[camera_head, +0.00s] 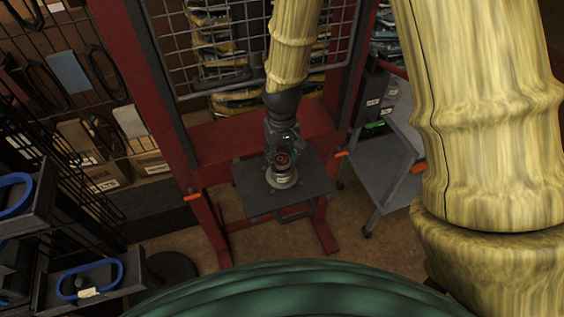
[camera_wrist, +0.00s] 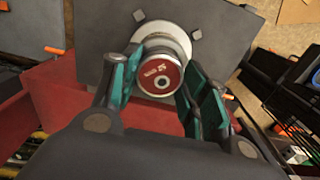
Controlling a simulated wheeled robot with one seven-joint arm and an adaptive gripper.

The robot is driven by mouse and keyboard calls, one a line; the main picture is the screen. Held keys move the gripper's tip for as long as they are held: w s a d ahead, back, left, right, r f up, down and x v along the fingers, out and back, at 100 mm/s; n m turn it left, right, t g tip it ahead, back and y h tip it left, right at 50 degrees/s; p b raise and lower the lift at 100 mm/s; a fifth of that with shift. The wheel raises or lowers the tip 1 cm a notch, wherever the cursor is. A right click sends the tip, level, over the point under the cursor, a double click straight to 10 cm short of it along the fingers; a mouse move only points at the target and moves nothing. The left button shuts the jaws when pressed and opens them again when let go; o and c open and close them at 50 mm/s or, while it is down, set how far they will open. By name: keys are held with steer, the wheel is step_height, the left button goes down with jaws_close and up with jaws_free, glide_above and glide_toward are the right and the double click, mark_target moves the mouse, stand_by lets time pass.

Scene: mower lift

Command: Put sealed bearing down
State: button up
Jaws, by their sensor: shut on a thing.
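The sealed bearing (camera_wrist: 160,77) is a small round piece with a red face and a metal rim around a centre hole. My gripper (camera_wrist: 162,85) is shut on it, with green-padded fingers on both sides. Below the bearing is a pale round metal seat (camera_head: 282,183) on the plate. The bearing lines up closely with the seat; I cannot tell whether they touch.
The plate sits in a red frame (camera_head: 217,212) with orange handles. A grey cart (camera_head: 385,155) stands to the right. Black shelves with blue rings (camera_head: 92,278) stand at the lower left. A wire grid (camera_head: 190,50) is behind the plate.

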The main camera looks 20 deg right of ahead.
steer(key=shift+f+b, duration=0.3)
steer(key=shift+f, duration=0.45)
steer(key=shift+r, duration=0.1)
steer(key=shift+f, duration=0.2)
